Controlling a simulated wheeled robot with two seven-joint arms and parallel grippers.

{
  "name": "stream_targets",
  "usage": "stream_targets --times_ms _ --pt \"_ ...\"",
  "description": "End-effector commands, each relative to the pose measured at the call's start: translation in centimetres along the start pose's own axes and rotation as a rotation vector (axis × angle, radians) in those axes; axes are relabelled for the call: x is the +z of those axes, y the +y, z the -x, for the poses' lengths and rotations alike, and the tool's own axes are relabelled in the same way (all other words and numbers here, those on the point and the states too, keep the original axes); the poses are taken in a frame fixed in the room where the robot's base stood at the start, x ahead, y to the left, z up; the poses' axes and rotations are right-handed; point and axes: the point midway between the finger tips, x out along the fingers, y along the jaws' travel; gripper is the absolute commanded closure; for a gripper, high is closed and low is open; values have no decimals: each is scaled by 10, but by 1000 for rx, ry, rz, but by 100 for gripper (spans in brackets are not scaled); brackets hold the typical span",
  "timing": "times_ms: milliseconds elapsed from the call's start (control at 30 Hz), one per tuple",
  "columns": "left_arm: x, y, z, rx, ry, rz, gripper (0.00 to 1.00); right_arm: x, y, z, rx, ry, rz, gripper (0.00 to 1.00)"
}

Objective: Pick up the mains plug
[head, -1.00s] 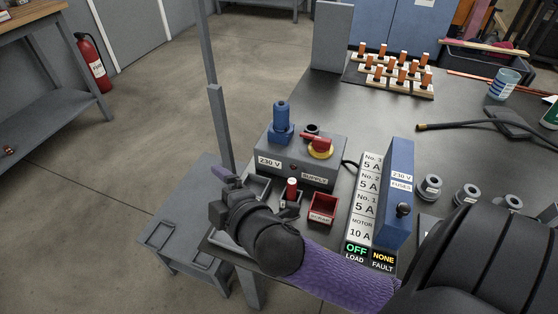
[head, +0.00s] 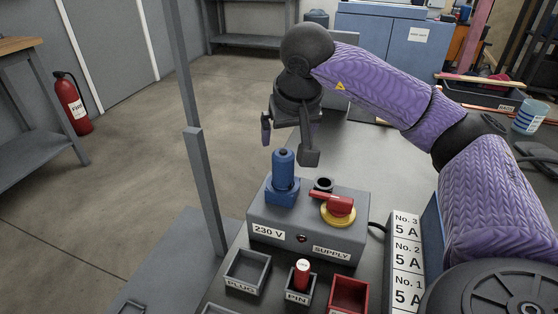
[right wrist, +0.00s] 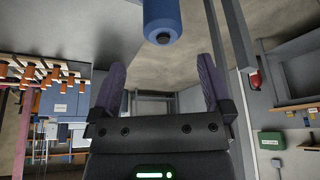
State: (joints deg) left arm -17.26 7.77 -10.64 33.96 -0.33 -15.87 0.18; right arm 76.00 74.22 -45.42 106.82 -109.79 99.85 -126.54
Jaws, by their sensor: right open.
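The blue mains plug (head: 284,174) stands upright on the left part of the grey 230 V supply box (head: 340,245) in the head view. In the right wrist view the blue plug (right wrist: 161,20) shows at the top, beyond the fingers. My right gripper (head: 287,148) is open and empty, above and slightly behind the plug, with its fingers pointing down and not touching it. In the right wrist view the two purple-padded fingers of the gripper (right wrist: 160,85) stand wide apart. My left gripper is not in view.
In front are an empty PLUG tray (head: 247,272), a PIN holder with a red pin (head: 302,272) and a red bin (head: 349,294). A grey post (head: 205,190) stands left.

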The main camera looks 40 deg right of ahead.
Motion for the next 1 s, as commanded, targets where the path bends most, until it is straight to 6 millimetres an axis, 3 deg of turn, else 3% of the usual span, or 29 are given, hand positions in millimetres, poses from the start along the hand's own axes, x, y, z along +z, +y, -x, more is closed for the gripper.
stream_targets --times_ms 100,400,467,667,1000 --pt "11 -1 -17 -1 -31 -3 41 3 -1 -30 1 -7 0 0" --pt "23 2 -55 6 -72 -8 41 9 -3 -86 -1 -9 1 0" --pt "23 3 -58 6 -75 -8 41 8 -3 -93 -1 -7 0 0" --pt "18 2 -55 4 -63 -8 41 6 -3 -88 -5 -1 0 0" --pt "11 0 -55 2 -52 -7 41 6 -3 -88 -6 -2 0 72"
